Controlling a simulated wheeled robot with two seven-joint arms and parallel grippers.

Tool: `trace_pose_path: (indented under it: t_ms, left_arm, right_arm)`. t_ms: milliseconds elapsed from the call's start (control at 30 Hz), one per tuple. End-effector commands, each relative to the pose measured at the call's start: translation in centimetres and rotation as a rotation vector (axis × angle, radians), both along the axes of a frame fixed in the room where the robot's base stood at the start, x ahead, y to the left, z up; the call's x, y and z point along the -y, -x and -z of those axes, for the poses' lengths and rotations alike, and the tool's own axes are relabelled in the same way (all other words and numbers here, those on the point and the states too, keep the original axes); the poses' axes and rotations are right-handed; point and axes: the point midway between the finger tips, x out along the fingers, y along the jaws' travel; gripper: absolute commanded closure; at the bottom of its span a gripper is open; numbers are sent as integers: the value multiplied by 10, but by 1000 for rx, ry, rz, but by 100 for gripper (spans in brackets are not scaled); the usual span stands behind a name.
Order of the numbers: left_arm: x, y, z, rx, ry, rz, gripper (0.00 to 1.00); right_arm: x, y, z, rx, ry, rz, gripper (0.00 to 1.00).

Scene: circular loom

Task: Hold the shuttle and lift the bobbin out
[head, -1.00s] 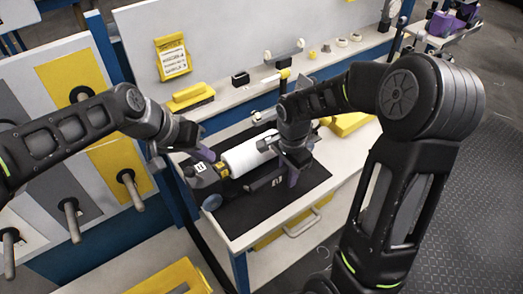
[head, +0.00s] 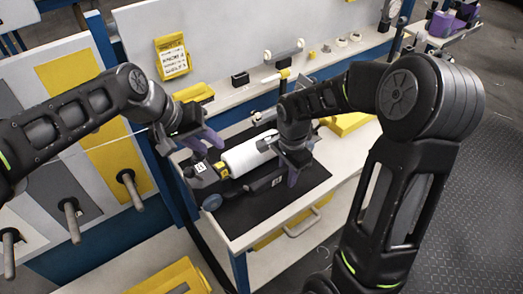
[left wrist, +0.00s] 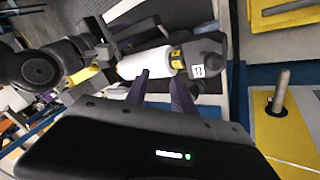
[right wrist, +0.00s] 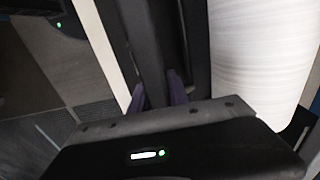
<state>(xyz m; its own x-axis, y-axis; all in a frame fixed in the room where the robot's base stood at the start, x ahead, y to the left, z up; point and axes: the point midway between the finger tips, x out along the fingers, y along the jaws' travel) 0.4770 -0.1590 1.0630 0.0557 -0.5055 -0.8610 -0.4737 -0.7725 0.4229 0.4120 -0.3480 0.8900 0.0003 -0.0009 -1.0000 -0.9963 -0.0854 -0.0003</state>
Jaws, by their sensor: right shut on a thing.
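The black shuttle (head: 204,177) lies on a dark mat, with a blue-grey wheel at its near-left side. The white bobbin (head: 240,160) lies in it, with a yellow piece at its left end. My right gripper (head: 293,178) is shut on the shuttle's near side rail. In the right wrist view its fingers (right wrist: 157,90) straddle the dark rail, beside the bobbin (right wrist: 262,55). My left gripper (head: 208,140) is open and empty above the shuttle's left end. In the left wrist view its spread fingers (left wrist: 161,88) point towards the bobbin (left wrist: 145,63), apart from it.
The mat (head: 315,178) covers part of a pale worktop with a drawer below. A yellow tray (head: 348,123) sits behind my right gripper. A blue post stands left of the shuttle, by a pegged panel (head: 110,165). Small parts line the back shelf.

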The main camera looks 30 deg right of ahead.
Motion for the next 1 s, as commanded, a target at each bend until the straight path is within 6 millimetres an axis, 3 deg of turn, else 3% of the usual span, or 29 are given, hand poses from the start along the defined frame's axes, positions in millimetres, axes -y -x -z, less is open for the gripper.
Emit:
trace_pose_path:
  t_ms: [167,733,1000]
  left_arm:
    - [7,4,8,-147,-8,-294,54]
    - [22,8,25,-676,108,-1552,8]
    - [23,7,25,-801,183,-1849,7]
  right_arm:
    - [0,2,3,-7,-1,1,100]
    - [0,2,3,-6,-1,1,100]
    - [0,2,3,-6,-1,1,100]
